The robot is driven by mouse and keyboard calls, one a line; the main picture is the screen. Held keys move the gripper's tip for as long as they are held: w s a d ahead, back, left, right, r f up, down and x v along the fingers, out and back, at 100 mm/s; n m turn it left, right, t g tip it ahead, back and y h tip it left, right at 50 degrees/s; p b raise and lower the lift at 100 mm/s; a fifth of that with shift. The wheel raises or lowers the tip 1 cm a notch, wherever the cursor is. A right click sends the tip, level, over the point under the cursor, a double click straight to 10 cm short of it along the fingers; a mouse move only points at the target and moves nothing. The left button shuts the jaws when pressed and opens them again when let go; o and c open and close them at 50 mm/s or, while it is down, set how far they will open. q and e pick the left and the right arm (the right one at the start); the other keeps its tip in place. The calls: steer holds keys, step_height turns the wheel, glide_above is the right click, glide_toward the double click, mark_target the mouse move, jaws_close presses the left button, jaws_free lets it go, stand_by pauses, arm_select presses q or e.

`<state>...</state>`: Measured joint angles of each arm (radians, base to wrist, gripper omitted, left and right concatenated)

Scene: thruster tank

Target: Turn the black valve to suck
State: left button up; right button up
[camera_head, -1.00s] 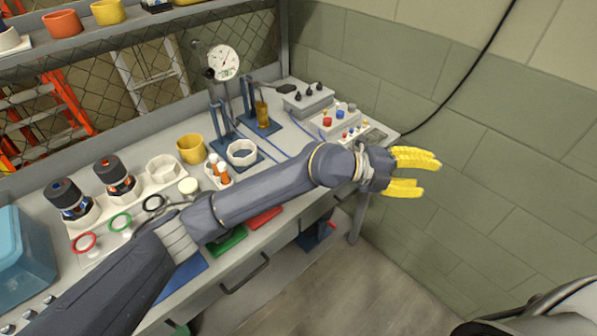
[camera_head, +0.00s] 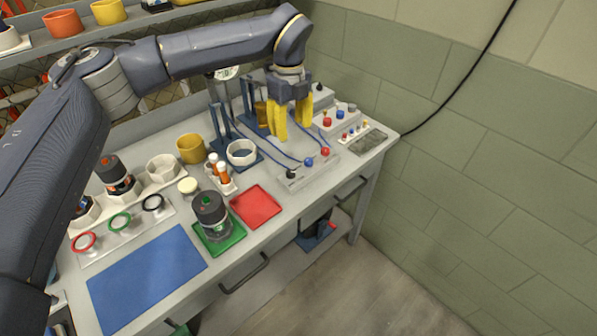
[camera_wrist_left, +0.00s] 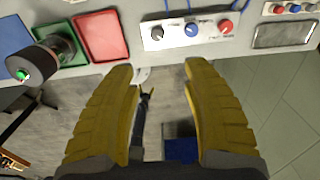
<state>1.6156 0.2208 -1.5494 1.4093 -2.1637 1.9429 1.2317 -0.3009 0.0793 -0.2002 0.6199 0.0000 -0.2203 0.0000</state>
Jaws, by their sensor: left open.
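The black valve (camera_head: 291,174) is a small dark knob at the near left end of a light front panel (camera_head: 302,174) on the bench. A blue knob (camera_head: 309,162) and a red knob (camera_head: 325,152) sit beside it on the panel. In the left wrist view the black valve (camera_wrist_left: 157,32) is at the top, left of the blue knob. The panel's lettering is too small to read. My left gripper (camera_head: 292,130) points down with its yellow fingers open and empty. It is above the bench, behind the panel in the head view, apart from the valve. My right gripper is out of view.
A dark-topped jar (camera_head: 210,210) stands on a green mat (camera_head: 229,244), next to a red tray (camera_head: 256,207). A white ring holder (camera_head: 240,153) and a control box with coloured knobs (camera_head: 341,118) flank the gripper. The blue mat (camera_head: 150,280) is bare.

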arm_select(q)
glide_toward(290, 172)
step_height(290, 172, down, 10)
steer(key=shift+d, duration=0.15)
stand_by(0.6)
jaws_close()
stand_by(0.4)
